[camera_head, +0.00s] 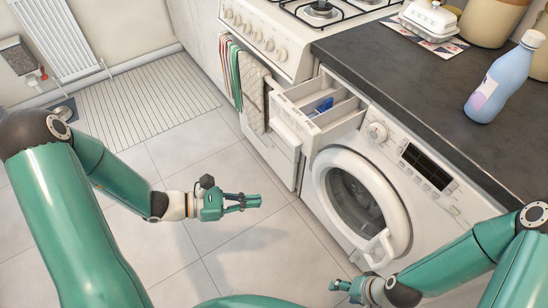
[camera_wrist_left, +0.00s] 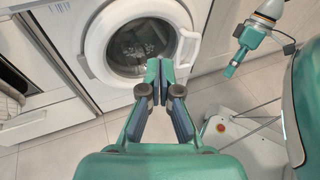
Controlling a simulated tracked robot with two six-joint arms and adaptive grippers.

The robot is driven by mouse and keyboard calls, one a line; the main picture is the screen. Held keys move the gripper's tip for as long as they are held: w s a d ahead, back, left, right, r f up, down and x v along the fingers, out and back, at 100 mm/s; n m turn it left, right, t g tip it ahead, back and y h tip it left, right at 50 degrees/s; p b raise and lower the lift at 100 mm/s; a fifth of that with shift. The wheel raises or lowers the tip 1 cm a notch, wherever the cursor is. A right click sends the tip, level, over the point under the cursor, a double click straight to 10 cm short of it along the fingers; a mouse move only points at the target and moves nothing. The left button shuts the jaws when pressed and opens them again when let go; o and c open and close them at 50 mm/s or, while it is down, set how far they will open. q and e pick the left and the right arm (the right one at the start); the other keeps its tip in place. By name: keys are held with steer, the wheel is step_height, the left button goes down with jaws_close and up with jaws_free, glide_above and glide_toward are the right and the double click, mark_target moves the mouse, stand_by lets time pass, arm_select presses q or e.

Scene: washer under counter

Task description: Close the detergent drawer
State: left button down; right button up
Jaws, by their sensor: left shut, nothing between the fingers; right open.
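The detergent drawer (camera_head: 322,109) is pulled out from the top left of the white washing machine (camera_head: 385,150), and a blue piece (camera_head: 321,107) shows inside it. My left gripper (camera_head: 258,201) is shut and empty, below and left of the drawer and apart from it. In the left wrist view its fingertips (camera_wrist_left: 159,68) point toward the round washer door (camera_wrist_left: 130,40); the drawer is not visible there. My right gripper (camera_head: 335,286) is low in front of the washer, near the bottom of the door; it is open and apart from the drawer.
The washer door's handle (camera_head: 380,246) projects at its lower side. A dark counter (camera_head: 420,85) runs above the washer, with a blue bottle (camera_head: 500,80) on it. A stove with hanging towels (camera_head: 252,92) stands left of the drawer. The tiled floor (camera_head: 190,150) is open.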

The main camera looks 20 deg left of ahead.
arm_select(q)
steer(key=w+a+r+n+t+y+b, duration=0.2)
steer(key=w+a+r+n+t, duration=0.15)
steer(key=w+a+t, duration=0.35)
steer(key=n+p, duration=0.1)
glide_toward(282, 138)
steer(key=x, duration=0.7)
steer(key=shift+w+d, duration=0.1)
arm_select(e)
step_height(282, 138, down, 2)
steer(key=shift+f, duration=0.25)
arm_select(q)
steer(key=shift+w, duration=0.15)
